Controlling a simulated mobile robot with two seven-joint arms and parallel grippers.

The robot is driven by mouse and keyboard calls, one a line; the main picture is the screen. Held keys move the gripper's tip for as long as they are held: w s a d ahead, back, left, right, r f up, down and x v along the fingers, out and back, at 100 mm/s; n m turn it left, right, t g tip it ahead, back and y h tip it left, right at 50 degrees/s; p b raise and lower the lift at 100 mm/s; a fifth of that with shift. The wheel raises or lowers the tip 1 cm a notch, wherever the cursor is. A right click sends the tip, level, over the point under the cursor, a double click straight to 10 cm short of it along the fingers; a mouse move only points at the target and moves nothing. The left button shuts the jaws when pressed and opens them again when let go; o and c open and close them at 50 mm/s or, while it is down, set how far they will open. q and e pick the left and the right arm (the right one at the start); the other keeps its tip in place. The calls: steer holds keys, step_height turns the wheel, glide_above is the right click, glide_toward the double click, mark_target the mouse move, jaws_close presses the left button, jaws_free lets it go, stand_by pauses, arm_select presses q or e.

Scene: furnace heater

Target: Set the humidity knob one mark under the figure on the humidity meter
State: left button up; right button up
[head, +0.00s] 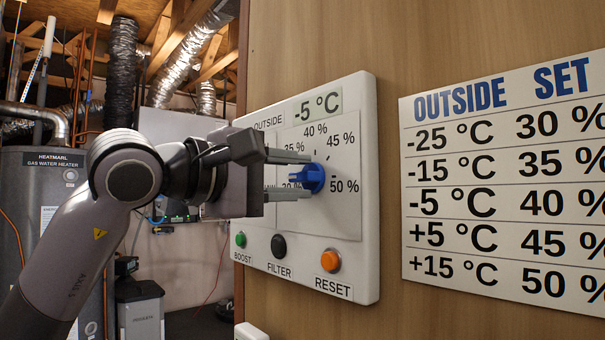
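The blue knob (314,178) sits on a white control panel (368,150), with a dial of percent figures around it. I can read 35, 40, 45 and 50 %; a lower-left figure is partly covered by my gripper. Which mark the knob points to is unclear. My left gripper (308,176) reaches in from the left, its two fingers apart, one above and one below the knob's left side. Contact with the knob cannot be told. A display (318,104) at the panel's top reads -5 °C, by the word OUTSIDE. No humidity meter is recognisable. My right gripper is not in view.
Below the dial are green BOOST (241,240), black FILTER (279,246) and orange RESET (331,261) buttons. A chart (503,185) on the wooden wall pairs outside temperatures with settings; -5 °C goes with 40 %. A grey water heater (40,190) stands at left.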

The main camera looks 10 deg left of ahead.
arm_select(q)
jaws_close()
steer(key=shift+r+m+p, duration=0.1)
steer(key=shift+m+p, duration=0.2)
steer(key=shift+m, duration=0.5)
steer(key=m, duration=0.3)
steer(key=shift+p, duration=0.3)
steer(key=shift+m+p, duration=0.35)
steer(key=shift+m, duration=1.95)
